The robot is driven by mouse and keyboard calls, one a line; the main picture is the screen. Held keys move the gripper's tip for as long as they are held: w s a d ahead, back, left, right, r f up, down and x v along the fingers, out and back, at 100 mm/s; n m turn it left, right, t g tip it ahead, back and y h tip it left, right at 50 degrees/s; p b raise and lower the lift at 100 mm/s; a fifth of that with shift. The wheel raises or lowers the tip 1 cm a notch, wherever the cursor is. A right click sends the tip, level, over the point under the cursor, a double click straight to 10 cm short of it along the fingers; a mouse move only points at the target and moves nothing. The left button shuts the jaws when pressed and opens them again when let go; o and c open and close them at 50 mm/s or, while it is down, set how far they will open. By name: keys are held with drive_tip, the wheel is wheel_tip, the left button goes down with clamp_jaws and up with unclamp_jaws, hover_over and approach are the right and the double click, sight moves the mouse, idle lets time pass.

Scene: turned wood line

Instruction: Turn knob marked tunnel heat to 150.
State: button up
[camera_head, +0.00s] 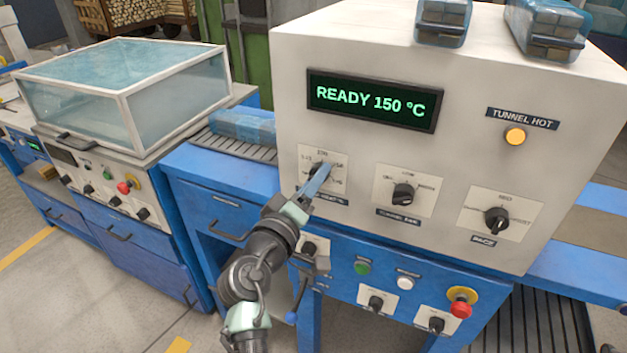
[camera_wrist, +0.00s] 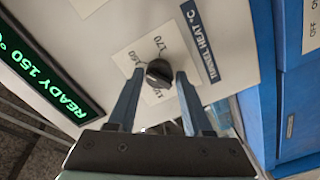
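The tunnel heat knob (camera_wrist: 158,72) is black and round on a white dial plate, with the label "TUNNEL HEAT °C" (camera_wrist: 200,43) beside it. In the head view the knob (camera_head: 317,168) is partly hidden behind my fingers. My gripper (camera_wrist: 158,80) is open, with its two blue fingers on either side of the knob. Gaps show between the fingertips and the knob. The green display (camera_head: 373,101) reads "READY 150 °C"; it also shows in the wrist view (camera_wrist: 45,75).
Two other black knobs, a middle one (camera_head: 403,194) and a right one (camera_head: 496,220), sit on the same panel. An amber lamp (camera_head: 515,137) marked "TUNNEL HOT" looks lit. Buttons, smaller knobs and a red emergency button (camera_head: 461,309) are on the blue front below.

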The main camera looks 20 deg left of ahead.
drive_tip(key=shift+o, duration=1.4)
drive_tip(key=s, duration=1.3)
drive_tip(key=shift+a+b, duration=0.2)
drive_tip(key=shift+b, duration=0.15)
